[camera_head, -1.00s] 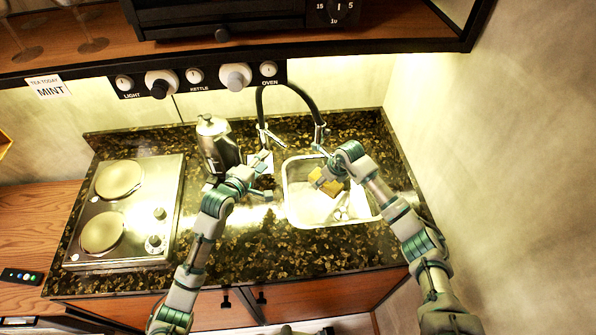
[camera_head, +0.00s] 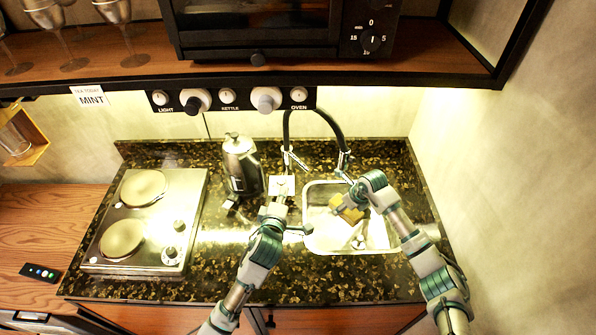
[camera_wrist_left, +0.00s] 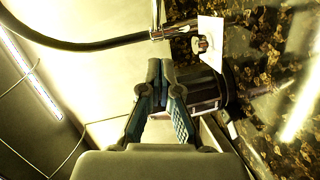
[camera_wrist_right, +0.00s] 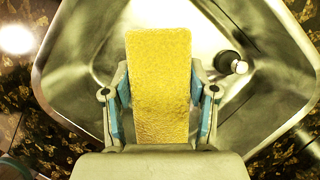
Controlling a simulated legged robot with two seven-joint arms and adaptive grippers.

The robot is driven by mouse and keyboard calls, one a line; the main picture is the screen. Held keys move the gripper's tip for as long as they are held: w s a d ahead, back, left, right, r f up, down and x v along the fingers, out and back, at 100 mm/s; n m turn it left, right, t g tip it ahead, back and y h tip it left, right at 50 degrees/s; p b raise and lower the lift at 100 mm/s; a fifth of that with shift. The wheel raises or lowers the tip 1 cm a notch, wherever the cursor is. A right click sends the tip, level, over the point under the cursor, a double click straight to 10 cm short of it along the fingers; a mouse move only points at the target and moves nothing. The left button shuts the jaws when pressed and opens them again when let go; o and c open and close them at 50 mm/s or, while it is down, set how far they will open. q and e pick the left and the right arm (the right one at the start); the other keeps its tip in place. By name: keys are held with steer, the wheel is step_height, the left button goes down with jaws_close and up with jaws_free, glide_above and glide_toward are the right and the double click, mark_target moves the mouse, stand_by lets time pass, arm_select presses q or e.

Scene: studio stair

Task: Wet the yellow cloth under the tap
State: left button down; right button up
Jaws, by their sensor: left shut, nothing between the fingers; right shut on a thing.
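The yellow cloth (camera_head: 347,210) is in my right gripper (camera_wrist_right: 161,100), inside the outline of the metal sink (camera_head: 322,246). In the right wrist view the cloth (camera_wrist_right: 160,75) stands up between the two fingers, with the sink basin behind it. The black arched tap (camera_head: 333,121) rises behind the sink. I cannot make out any running water. My left gripper (camera_head: 281,200) is shut and empty near a small white plate (camera_head: 288,182) left of the sink. In the left wrist view its fingertips (camera_wrist_left: 160,72) are close together, and the white plate (camera_wrist_left: 210,42) lies beyond them.
A metal kettle (camera_head: 241,165) stands close to the left of my left gripper. A two-plate hob (camera_head: 148,227) is farther left. A knob panel (camera_head: 230,100) and a shelf with an oven (camera_head: 258,30) hang above. A wall (camera_head: 500,190) bounds the right side.

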arm_select(q)
glide_toward(297, 160)
steer(key=w+a, duration=0.1)
steer(key=w+f, duration=0.1)
steer(key=w, duration=0.1)
steer(key=shift+a+n+y, duration=0.3)
steer(key=shift+a+y, duration=0.1)
steer(key=shift+w+d+f, duration=0.15)
steer(key=shift+w+d, duration=0.2)
steer(key=shift+d, duration=0.15)
steer(key=shift+w+d+f, duration=0.2)
steer(key=shift+w+d, duration=0.15)
steer(key=shift+d, duration=0.1)
arm_select(e)
steer(key=shift+a, duration=0.1)
arm_select(q)
steer(key=shift+w+d+f, duration=0.2)
steer(key=shift+w+d, duration=0.15)
steer(key=shift+d, duration=0.35)
